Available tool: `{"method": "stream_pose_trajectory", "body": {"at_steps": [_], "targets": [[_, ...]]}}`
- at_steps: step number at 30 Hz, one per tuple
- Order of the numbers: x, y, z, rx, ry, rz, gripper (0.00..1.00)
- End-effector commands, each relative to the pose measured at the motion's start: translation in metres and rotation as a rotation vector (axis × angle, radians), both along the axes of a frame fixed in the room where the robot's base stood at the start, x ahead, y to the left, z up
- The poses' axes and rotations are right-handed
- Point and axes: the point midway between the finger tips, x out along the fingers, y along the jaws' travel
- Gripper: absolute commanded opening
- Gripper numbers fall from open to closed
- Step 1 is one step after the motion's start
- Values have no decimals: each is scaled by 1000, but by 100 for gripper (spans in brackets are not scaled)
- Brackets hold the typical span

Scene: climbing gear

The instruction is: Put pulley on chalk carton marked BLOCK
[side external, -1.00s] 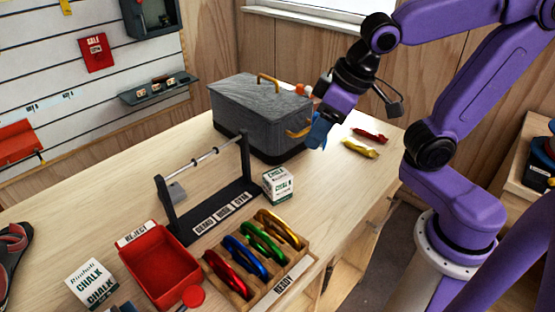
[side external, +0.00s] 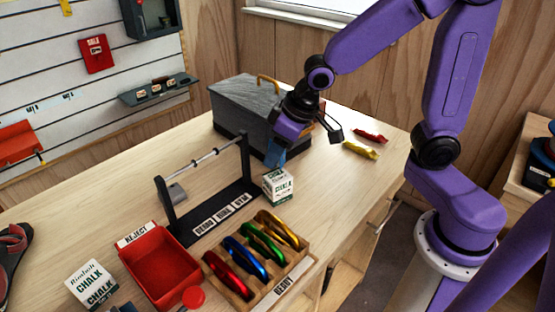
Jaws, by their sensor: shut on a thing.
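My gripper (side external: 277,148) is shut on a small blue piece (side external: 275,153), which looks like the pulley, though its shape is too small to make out. It hangs in the air in front of the grey toolbox, just above and behind a small white and green chalk carton (side external: 279,187). The blue piece appears close to the carton's top; whether they touch I cannot tell. A second chalk carton (side external: 92,284) stands at the front left. The word BLOCK cannot be read clearly on either carton.
A dark rack (side external: 213,210) with a bar stands left of the near carton. A wooden tray (side external: 283,287) marked READY holds several coloured carabiners, beside a red REJECT bin (side external: 160,262). The toolbox (side external: 238,108) stands behind; red and yellow wrapped items (side external: 365,142) lie right.

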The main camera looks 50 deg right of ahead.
Motion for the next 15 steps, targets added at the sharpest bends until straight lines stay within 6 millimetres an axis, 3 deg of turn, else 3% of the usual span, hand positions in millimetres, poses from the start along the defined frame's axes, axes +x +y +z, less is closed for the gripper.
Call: {"method": "stream_pose_trajectory", "body": {"at_steps": [6,15], "targets": [[-1,-1,-27,-3,2,0,15],[-1,0,-29,0,-1,0,15]]}}
